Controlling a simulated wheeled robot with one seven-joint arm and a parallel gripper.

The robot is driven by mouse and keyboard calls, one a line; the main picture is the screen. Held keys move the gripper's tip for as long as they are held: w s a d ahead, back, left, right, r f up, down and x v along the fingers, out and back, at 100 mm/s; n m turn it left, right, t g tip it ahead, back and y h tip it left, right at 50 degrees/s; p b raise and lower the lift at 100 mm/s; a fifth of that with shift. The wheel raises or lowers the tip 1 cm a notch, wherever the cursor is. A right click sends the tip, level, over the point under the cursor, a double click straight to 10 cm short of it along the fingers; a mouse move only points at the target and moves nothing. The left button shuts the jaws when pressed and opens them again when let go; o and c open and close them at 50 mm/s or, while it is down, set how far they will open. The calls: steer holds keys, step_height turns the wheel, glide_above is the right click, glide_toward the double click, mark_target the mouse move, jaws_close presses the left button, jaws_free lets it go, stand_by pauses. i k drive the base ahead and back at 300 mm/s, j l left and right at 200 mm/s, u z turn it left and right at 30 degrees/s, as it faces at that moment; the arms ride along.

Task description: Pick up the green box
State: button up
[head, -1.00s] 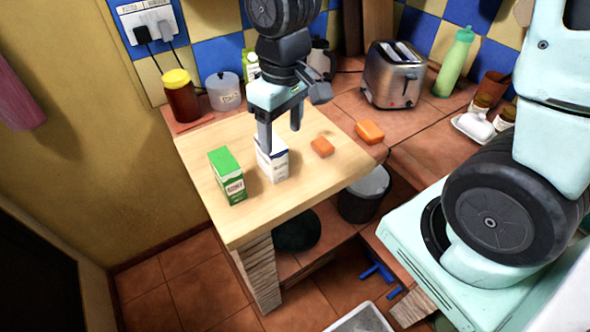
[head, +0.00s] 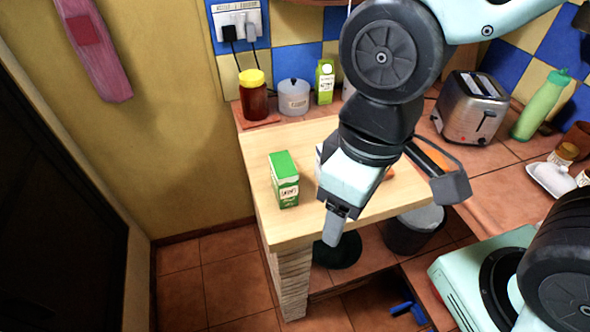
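The green box (head: 284,181) is a green and white carton. It stands upright on the left part of the light wooden counter top (head: 272,232). My gripper (head: 336,228) is to the right of it and nearer the counter's front edge, apart from it. A white carton (head: 319,158) is mostly hidden behind my gripper. An orange block behind the gripper is also mostly covered.
At the back stand a yellow-lidded jar (head: 253,97), a grey-white pot (head: 294,97) and a small green-yellow carton (head: 325,83). A toaster (head: 470,108) and a green bottle (head: 540,106) stand on the tiled counter at right. The wood left of and behind the green box is clear.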

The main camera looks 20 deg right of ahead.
mark_target(284, 175)
steer(key=k+j, duration=0.15)
steer(key=j, duration=0.25)
steer(key=k+j, duration=0.1)
steer(key=j, duration=0.3)
steer(key=k+j, duration=0.15)
steer(key=j, duration=0.2)
steer(key=k+j, duration=0.1)
steer(key=j, duration=0.3)
